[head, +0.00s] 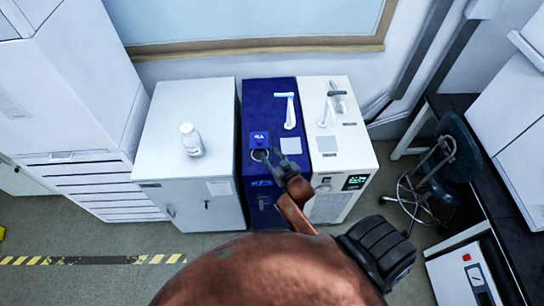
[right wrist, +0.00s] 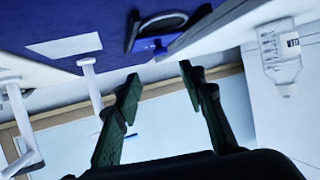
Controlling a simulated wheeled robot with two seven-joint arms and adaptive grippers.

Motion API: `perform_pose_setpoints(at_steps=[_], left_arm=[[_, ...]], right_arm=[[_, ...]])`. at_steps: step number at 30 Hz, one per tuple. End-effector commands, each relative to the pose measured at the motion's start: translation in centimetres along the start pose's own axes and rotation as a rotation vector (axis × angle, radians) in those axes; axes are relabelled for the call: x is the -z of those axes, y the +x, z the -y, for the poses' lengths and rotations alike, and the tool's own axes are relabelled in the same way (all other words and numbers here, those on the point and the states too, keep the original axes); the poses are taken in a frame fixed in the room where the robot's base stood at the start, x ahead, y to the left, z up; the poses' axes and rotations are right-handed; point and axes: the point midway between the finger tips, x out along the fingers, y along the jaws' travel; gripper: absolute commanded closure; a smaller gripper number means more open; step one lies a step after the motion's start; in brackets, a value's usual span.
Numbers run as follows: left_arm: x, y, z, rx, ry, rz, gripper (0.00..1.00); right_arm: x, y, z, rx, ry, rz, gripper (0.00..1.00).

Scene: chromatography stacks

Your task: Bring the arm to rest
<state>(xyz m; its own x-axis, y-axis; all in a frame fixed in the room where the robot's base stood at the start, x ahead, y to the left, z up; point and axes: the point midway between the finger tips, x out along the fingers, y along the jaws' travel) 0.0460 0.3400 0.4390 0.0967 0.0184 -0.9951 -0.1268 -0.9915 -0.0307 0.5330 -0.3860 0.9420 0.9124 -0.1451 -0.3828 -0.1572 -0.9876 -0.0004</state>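My right arm reaches up from the bottom of the head view, with its gripper (head: 274,160) over the front part of the blue cabinet's top (head: 267,98). In the right wrist view the two dark fingers of this gripper (right wrist: 160,73) stand apart, with nothing between them. A small blue fixture (head: 259,138) with a dark ring beside it is close to the fingertips in the head view. A similar dark-framed blue fixture (right wrist: 153,42) lies beyond the fingers in the wrist view, apart from them. My left gripper is not in view.
A clear, labelled bottle (head: 192,140) stands on the white cabinet (head: 160,115) to the left; it also shows in the wrist view (right wrist: 280,60). A white unit (head: 345,140) with taps adjoins the blue cabinet. A dark stool (head: 448,150) stands to the right.

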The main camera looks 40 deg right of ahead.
Motion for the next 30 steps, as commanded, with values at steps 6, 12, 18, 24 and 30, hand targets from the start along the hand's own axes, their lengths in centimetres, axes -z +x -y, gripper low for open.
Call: perform_pose_setpoints(at_steps=[6,12,18,24,30], left_arm=[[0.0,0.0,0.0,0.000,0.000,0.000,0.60],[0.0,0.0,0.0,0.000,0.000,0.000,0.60],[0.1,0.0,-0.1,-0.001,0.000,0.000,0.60],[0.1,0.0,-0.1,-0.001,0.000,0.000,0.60],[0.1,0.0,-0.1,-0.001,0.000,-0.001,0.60]], right_arm=[[0.0,-0.8,0.0,0.000,0.000,0.000,0.63],[0.0,-0.7,0.0,0.000,0.000,0.000,0.63],[0.0,-0.7,0.0,0.000,0.000,0.000,0.63],[-1.4,-2.1,-0.5,-0.015,-0.012,0.067,0.63],[-6.4,-8.8,-1.7,-0.040,-0.059,0.340,0.63]])
